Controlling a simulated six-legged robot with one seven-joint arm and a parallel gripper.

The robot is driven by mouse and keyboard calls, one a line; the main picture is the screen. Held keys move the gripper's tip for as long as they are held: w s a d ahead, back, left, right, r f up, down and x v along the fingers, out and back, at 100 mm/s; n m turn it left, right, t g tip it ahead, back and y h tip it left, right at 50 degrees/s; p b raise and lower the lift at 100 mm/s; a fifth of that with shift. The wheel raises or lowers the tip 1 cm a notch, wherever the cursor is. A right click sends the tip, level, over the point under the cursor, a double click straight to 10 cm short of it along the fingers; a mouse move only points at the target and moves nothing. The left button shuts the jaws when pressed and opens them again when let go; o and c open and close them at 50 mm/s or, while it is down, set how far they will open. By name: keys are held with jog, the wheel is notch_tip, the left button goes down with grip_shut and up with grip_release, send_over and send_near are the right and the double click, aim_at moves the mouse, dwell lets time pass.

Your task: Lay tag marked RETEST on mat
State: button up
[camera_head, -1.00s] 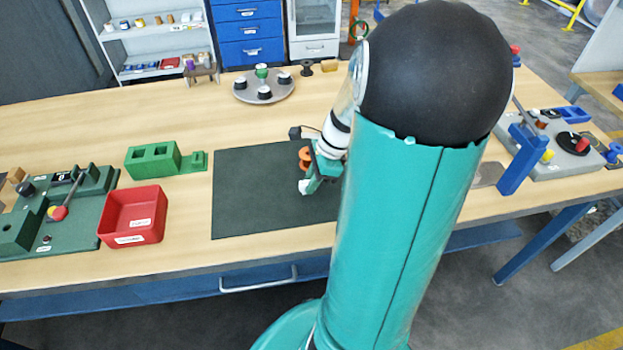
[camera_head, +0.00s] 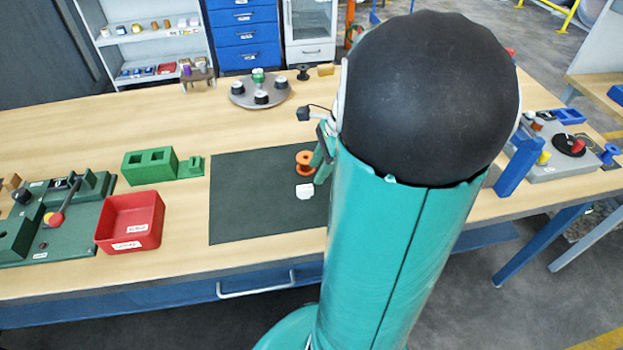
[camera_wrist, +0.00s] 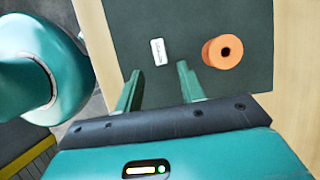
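A small white tag (camera_head: 305,191) lies flat on the dark green mat (camera_head: 240,200), near its right part. In the wrist view the tag (camera_wrist: 159,52) carries a dark printed line, too small to read. My gripper (camera_wrist: 158,85) is open and empty, its two green fingers apart, with the tag ahead of and between the fingertips and not touching them. In the head view my gripper is mostly hidden behind my arm.
An orange spool (camera_head: 305,162) stands on the mat just behind the tag; it also shows in the wrist view (camera_wrist: 222,51). A red bin (camera_head: 130,222), a green block (camera_head: 150,165) and a green fixture (camera_head: 60,215) stand to the left. The mat's left half is clear.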

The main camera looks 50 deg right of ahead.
jog(key=v, duration=0.6)
jog(key=s+a+r+n+t+h, duration=0.1)
jog(key=a+r+n, duration=0.2)
jog(key=a+n, duration=0.9)
jog(key=s+a+r+n+t+h, duration=0.1)
jog(key=a+r+n+t+h, duration=0.1)
jog(key=a+n, duration=1)
jog(key=a, duration=0.3)
jog(key=shift+a+r+n+h, duration=0.25)
jog(key=shift+r+n+h, duration=0.05)
jog(key=shift+r+n, duration=0.1)
